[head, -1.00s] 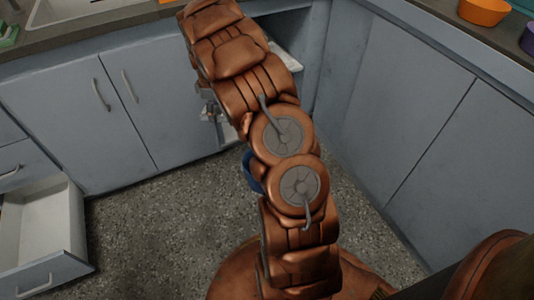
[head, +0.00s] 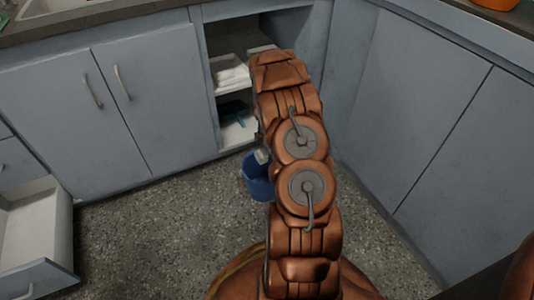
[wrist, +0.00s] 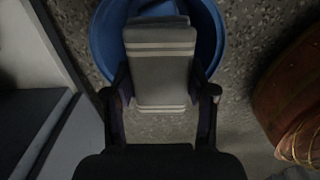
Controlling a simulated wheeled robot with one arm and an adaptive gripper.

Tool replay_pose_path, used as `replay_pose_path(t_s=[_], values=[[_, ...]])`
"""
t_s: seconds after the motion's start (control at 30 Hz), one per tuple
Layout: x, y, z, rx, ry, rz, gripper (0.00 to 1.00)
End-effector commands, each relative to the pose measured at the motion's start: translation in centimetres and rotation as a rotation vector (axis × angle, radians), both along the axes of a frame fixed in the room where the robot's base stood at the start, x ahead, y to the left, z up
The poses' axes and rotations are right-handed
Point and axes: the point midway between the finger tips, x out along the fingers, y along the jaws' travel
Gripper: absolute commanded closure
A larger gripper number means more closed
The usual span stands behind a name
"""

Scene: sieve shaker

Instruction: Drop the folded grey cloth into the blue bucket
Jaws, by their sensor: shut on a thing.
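The folded grey cloth (wrist: 160,62) has pale stripes near both ends and lies between the two dark fingers of my gripper (wrist: 162,90) in the wrist view. My gripper is shut on it. The blue bucket (wrist: 104,42) is beyond the cloth; the cloth's far part overlaps its opening in the picture, while its near end shows against the floor. In the head view the bucket (head: 256,188) stands on the floor, partly hidden by my arm. A small pale piece shows at its rim; I cannot tell whether it is cloth or gripper.
An open cupboard (head: 232,100) with folded white cloths on a shelf stands behind the bucket. An open drawer (head: 35,235) juts out at the left. Closed cabinets (head: 400,120) line the right. The speckled floor (head: 150,220) left of the bucket is clear.

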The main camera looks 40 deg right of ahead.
Motion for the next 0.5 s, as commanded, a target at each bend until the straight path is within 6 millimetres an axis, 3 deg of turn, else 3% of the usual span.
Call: replay_pose_path(t_s=[0.5], values=[[0.0,0.0,-5.1,0.000,0.000,-0.003,0.76]])
